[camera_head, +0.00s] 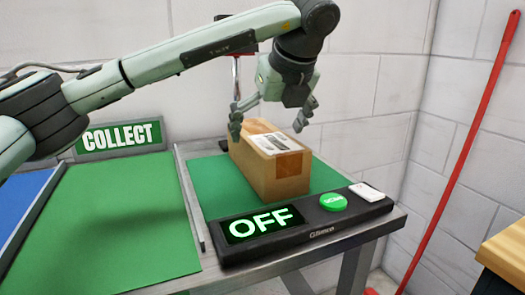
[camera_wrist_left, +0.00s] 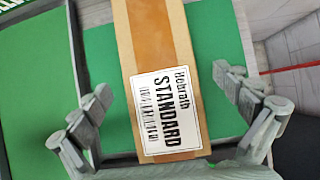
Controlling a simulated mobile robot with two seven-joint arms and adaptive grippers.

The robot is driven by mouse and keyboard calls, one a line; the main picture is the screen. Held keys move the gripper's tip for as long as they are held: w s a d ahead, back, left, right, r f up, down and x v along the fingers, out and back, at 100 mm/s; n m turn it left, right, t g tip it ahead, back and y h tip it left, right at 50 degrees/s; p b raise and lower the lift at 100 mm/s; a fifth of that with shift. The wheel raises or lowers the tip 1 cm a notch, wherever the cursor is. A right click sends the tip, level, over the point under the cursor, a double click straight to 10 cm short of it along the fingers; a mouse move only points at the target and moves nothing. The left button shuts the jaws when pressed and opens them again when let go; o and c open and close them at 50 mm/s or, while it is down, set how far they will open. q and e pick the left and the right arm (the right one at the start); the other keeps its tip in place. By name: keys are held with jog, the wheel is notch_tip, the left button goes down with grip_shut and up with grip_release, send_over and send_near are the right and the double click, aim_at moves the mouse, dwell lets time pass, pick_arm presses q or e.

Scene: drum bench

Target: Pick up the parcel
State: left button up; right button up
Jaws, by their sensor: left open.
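The parcel (camera_head: 283,182) is a brown cardboard box with tan tape and a white label on top. It sits on the green mat of the scale at the bench's right side. In the left wrist view the parcel (camera_wrist_left: 150,40) runs between my fingers, with its label reading STANDARD. My left gripper (camera_head: 270,114) is open above the far part of the parcel, one finger on each side. In the left wrist view the left gripper (camera_wrist_left: 165,88) shows gaps between both fingers and the box. I cannot tell the exact fingertip height. My right gripper is not in view.
The scale's black front panel (camera_head: 310,232) shows OFF and has a green button (camera_head: 333,202). A green mat (camera_head: 110,225) with a COLLECT sign (camera_head: 120,137) lies clear to the left. A post rises behind the parcel. A red pole (camera_head: 455,170) leans at right.

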pick_arm(q)
jog(key=x, duration=0.4)
jog(key=shift+f+p, duration=0.1)
jog(key=shift+p, duration=0.2)
jog(key=shift+s, duration=0.1)
jog(key=c, duration=1.9)
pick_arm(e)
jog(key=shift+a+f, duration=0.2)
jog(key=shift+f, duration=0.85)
pick_arm(q)
jog(key=shift+r, duration=0.2)
